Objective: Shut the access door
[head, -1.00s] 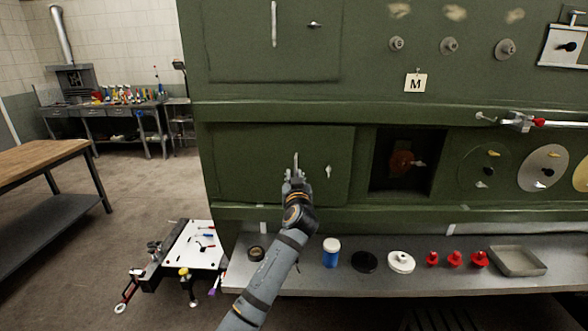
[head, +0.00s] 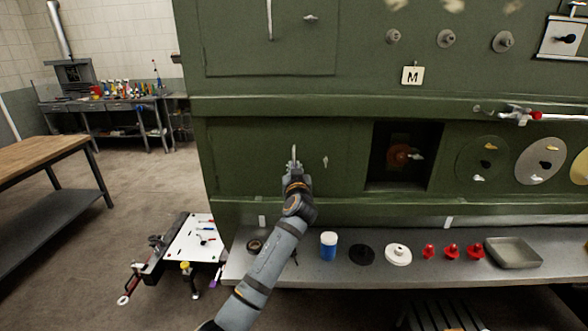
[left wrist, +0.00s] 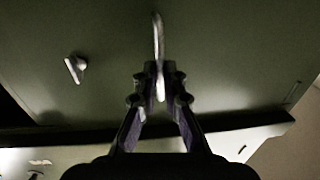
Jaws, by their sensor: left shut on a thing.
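The access door (head: 240,150) is the green panel low on the left of the fuselage side, left of a dark square opening. It looks near flush with the skin around it; whether a small gap remains I cannot tell. It carries an upright pale handle (head: 294,155) and a small latch (head: 325,162) to the right. My left gripper (head: 293,168) is shut on the handle, and its fingers hide the handle's lower part. In the left wrist view the fingers (left wrist: 161,85) close around the handle, with the latch at upper left. My right gripper is not in view.
The open dark bay (head: 405,158) holds an orange-brown part. A grey shelf (head: 310,280) below carries a blue jar (head: 328,246), discs, red plugs and a tray (head: 513,253). A white-topped cart (head: 185,250) stands at lower left. Floor is clear beside the wooden table (head: 45,150).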

